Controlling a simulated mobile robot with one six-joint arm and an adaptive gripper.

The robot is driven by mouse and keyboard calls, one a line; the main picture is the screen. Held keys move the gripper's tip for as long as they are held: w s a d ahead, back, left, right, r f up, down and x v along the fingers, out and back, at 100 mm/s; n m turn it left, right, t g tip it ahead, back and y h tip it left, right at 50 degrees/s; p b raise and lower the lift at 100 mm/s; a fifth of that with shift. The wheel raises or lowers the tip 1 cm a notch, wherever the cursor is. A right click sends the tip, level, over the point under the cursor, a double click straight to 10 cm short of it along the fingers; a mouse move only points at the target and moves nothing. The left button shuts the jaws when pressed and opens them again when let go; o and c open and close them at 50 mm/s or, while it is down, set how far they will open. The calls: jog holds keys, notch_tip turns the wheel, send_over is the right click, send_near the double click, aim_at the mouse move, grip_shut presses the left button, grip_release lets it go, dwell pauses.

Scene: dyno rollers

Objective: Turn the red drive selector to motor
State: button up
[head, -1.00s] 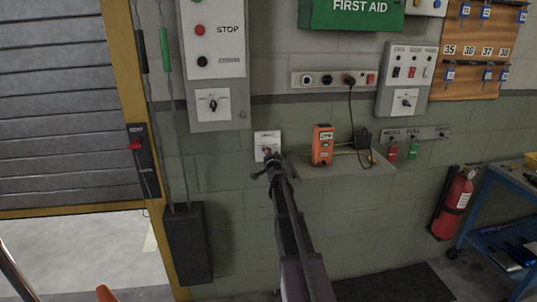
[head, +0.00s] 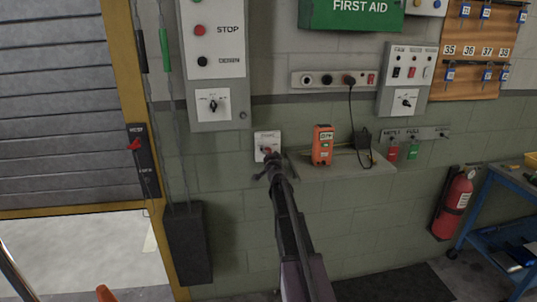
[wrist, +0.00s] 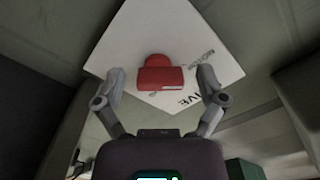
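The red drive selector (wrist: 160,76) is a knob with a rounded top and a blocky bar, mounted on a white square plate (wrist: 215,45). Lettering on the plate is partly readable as "IVE". In the head view the plate (head: 267,137) is on the wall left of a small shelf, with a bit of red knob (head: 266,150) showing above my gripper (head: 268,167). In the wrist view my gripper (wrist: 162,88) is open, one finger on each side of the knob, with gaps on both sides. Whether the fingertips reach the knob's depth is not clear.
An orange meter (head: 322,146) and a black adapter (head: 362,139) are at the shelf (head: 340,172) just right of the plate. A grey control box (head: 217,100) hangs above left. A fire extinguisher (head: 454,203) hangs at right.

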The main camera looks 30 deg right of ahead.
jog(key=shift+s, duration=0.15)
jog(key=v, duration=1.2)
dwell(0.7)
jog(key=s+a+f+n+g+y+p, duration=0.25)
jog(key=a+n+y, duration=0.25)
jog(key=a, duration=0.8)
jog(key=s+a+f+n+g+y+p, duration=0.1)
jog(key=s+a+n+g+y+p, duration=0.15)
jog(key=a+n+y, duration=0.65)
jog(key=s+a+f+g+h+p, duration=0.1)
jog(key=s+a+g+h, duration=0.1)
jog(key=s, duration=0.5)
jog(key=s+a+f+m+g+h+p, duration=0.1)
jog(key=s+a+f+g+h+p, duration=0.1)
jog(key=s+g, duration=0.4)
jog(key=s+a+f+g+h+p, duration=0.1)
jog(key=s+a+g+h, duration=0.3)
jog(key=s, duration=0.4)
jog(key=shift+a+f+m+p, duration=0.3)
jog(key=shift+f, duration=0.4)
